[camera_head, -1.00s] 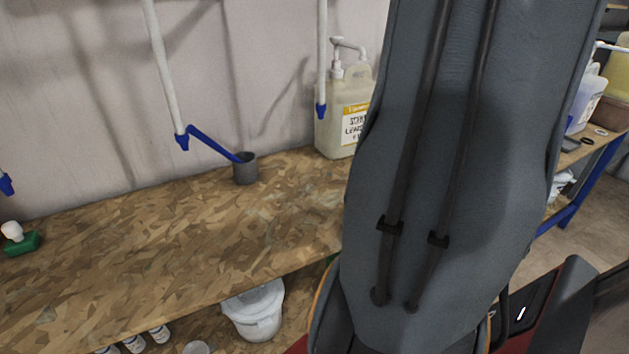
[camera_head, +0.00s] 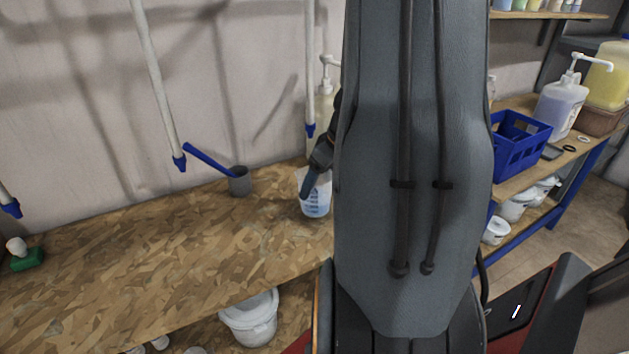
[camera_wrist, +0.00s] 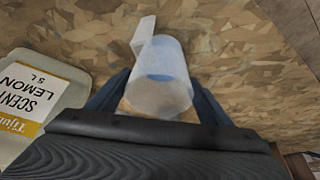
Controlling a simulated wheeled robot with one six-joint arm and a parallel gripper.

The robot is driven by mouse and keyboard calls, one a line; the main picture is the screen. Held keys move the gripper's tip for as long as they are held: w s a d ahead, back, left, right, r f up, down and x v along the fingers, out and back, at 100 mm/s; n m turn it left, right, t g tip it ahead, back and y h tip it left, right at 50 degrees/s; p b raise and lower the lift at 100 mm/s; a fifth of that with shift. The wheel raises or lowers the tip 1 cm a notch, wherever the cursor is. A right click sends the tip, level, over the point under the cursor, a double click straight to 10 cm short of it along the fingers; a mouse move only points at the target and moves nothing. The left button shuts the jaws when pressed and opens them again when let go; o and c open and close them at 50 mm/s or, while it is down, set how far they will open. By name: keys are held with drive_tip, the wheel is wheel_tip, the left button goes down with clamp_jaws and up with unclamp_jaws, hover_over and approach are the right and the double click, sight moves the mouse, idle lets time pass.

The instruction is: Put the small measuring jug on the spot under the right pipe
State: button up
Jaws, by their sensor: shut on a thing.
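The small measuring jug (camera_head: 317,203) is translucent white with blue markings and stands about upright at the bench top. My gripper (camera_head: 312,180) is shut on it, partly hidden by my arm. The wrist view shows the jug (camera_wrist: 160,80) between my two fingers, with wood board behind it. I cannot tell whether its base touches the bench. The right pipe (camera_head: 309,75) is white with a blue tip and hangs above and behind the jug in the picture. No marked spot shows under it.
A grey cup (camera_head: 238,181) with a blue handle stands left of the jug. A lemon scent canister (camera_wrist: 40,100) with a pump (camera_head: 328,72) is close by, mostly behind my arm. The wooden bench (camera_head: 150,240) is clear at front left. A blue crate (camera_head: 520,145) stands right.

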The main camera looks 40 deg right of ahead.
drive_tip(key=shift+w+a+p, duration=0.15)
drive_tip(key=shift+w+p, duration=0.15)
drive_tip(key=shift+w, duration=0.6)
drive_tip(key=shift+f, duration=0.75)
drive_tip(key=shift+f, duration=0.1)
drive_tip(key=o, duration=1.2)
drive_tip(key=shift+o, duration=0.2)
drive_tip(key=shift+s, duration=0.1)
